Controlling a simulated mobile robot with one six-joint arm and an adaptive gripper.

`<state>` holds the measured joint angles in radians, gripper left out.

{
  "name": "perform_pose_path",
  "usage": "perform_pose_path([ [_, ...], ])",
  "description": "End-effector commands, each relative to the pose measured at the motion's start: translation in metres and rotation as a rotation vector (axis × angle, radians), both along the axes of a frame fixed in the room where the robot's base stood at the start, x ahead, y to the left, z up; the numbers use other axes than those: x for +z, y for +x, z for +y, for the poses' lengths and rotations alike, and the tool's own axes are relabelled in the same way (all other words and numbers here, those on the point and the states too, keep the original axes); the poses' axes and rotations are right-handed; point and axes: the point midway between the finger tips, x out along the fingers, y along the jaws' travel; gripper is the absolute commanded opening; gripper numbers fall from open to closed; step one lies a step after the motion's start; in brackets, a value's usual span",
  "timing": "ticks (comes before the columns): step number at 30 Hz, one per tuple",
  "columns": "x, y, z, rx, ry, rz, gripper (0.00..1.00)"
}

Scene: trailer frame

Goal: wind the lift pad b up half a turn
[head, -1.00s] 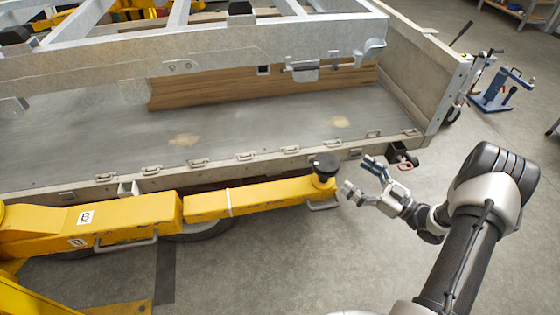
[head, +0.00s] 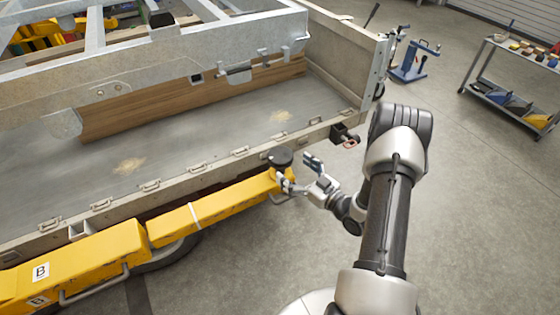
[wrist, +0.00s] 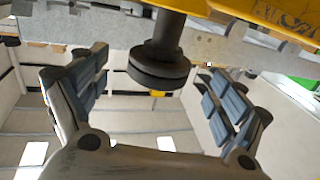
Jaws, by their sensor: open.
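Lift pad b (head: 280,156) is a black round pad on top of the free end of the yellow lift arm (head: 215,204) marked B. In the wrist view the picture is upside down. There the pad (wrist: 158,68) is a dark disc on a short stem below the yellow arm (wrist: 278,12). My gripper (head: 299,172) is open at the arm's end, just right of the pad in the head view. In the wrist view its fingers (wrist: 152,66) appear on either side of the pad. I cannot tell whether either finger touches it.
The grey trailer bed and side wall (head: 225,160) run close behind the pad. A black bracket (head: 345,134) juts from the trailer's corner. A tool trolley (head: 512,85) and a blue stand (head: 412,62) are farther back. The floor at right is clear.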

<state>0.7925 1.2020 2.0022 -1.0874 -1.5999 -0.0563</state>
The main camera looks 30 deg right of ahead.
Motion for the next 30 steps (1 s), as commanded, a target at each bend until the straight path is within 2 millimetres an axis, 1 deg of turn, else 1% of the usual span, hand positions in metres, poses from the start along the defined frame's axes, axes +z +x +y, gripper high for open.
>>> perform_pose_path([
  [1, -0.001, 0.011, 0.006, 0.006, -0.002, -0.002, 0.90],
  [3, -0.002, 0.024, 0.009, 0.006, -0.002, -0.002, 0.90],
  [6, -0.001, 0.040, 0.013, 0.004, -0.001, -0.002, 0.90],
  [9, -0.001, 0.051, 0.017, 0.003, -0.001, 0.000, 0.90],
  [12, 0.000, 0.058, 0.018, 0.001, 0.000, -0.001, 0.90],
  [16, 0.000, 0.061, 0.019, 0.001, 0.001, -0.001, 0.90],
  [22, 0.000, 0.061, 0.019, 0.000, 0.001, 0.000, 0.90],
  [30, 0.000, 0.061, 0.019, 0.000, 0.001, 0.000, 0.72],
])
